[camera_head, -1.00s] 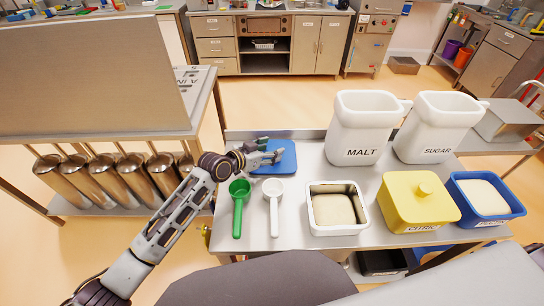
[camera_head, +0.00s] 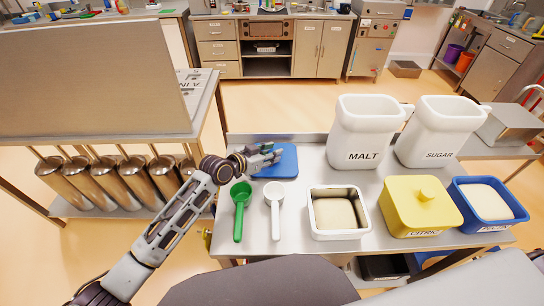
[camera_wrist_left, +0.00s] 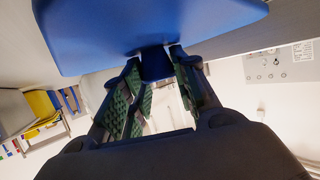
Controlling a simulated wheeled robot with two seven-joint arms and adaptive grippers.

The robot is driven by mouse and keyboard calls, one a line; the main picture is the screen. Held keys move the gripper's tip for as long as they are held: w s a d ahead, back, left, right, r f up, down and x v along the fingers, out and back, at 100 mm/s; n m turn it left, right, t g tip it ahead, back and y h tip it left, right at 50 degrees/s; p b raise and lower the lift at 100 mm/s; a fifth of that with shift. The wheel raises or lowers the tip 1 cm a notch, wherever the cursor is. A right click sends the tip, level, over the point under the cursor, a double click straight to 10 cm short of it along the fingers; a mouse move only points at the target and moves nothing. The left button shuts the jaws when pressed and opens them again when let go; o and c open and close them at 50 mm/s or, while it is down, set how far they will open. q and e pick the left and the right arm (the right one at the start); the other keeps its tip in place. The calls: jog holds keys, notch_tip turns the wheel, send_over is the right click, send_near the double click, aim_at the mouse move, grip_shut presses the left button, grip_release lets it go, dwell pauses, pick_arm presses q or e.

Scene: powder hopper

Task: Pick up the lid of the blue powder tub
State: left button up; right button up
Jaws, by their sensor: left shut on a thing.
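The blue lid (camera_head: 286,164) is at the back left of the steel table, left of the malt jug. My left gripper (camera_head: 268,158) reaches it from the left and is shut on its knob. In the left wrist view the blue lid (camera_wrist_left: 150,25) fills the top, and its knob (camera_wrist_left: 155,65) sits between the green finger pads. I cannot tell whether the lid touches the table. The blue powder tub (camera_head: 487,220) stands uncovered at the right end, with pale powder inside. My right gripper is not in view.
A green scoop (camera_head: 240,205) and a white scoop (camera_head: 275,205) lie in front of the lid. A white tub (camera_head: 340,233), a yellow lidded tub (camera_head: 420,205), a malt jug (camera_head: 365,130) and a sugar jug (camera_head: 435,130) stand to the right.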

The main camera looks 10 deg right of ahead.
pick_arm(q)
notch_tip(320, 180, up, 10)
dwell(0.6)
dwell(0.4)
jog(key=shift+a, duration=0.1)
